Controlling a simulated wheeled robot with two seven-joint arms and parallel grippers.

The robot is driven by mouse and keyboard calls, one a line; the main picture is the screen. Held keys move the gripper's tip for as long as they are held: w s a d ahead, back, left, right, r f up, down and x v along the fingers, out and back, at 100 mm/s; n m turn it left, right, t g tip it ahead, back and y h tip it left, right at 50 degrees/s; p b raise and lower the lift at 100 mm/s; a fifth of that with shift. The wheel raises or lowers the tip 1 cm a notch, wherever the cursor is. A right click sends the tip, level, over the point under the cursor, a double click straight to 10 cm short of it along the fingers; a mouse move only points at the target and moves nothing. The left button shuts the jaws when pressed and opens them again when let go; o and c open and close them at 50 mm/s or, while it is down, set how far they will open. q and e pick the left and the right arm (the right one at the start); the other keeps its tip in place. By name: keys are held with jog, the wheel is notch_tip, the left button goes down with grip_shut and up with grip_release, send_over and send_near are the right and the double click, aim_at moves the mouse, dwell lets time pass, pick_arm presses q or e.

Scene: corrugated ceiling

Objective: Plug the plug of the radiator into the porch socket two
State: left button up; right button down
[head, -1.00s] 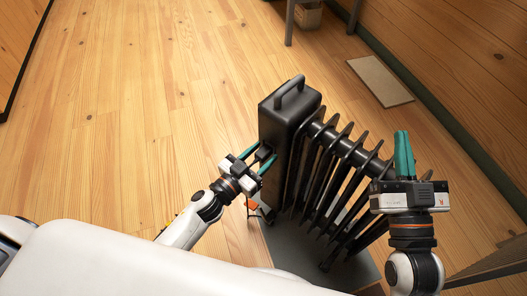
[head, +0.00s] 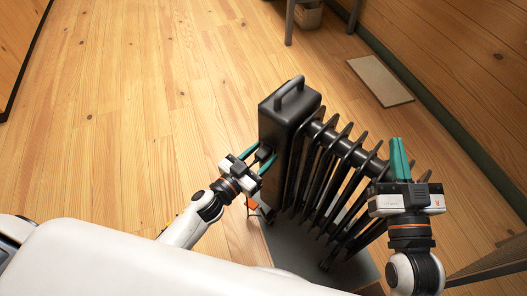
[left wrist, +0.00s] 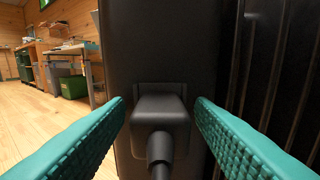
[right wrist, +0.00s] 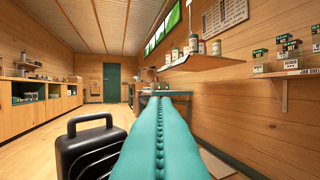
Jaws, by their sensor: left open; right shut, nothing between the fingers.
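The black oil radiator (head: 283,125) stands on the floor in the middle of the head view, with a handle on top and several fins. A black plug (left wrist: 160,112) with a cord sits in a recess of the radiator's end panel. My left gripper (head: 258,158) is open beside that panel. In the left wrist view its teal fingers are spread on both sides of the plug, with gaps visible. My right gripper (head: 398,160) is shut and empty above the fins at the radiator's right. Its closed fingers fill the middle of the right wrist view (right wrist: 158,135). I cannot make out a porch socket.
A dark flat plate (head: 285,245) lies under the radiator. A small orange thing (head: 253,205) is below my left gripper. A beige mat (head: 381,80) lies by the wall at right. A wall shelf (right wrist: 205,60) holds jars. The wooden floor at left (head: 110,120) is clear.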

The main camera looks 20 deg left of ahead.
jog(key=shift+r, duration=0.2)
jog(key=shift+w, duration=0.1)
jog(key=shift+f+g, duration=0.6)
jog(key=shift+f, duration=0.25)
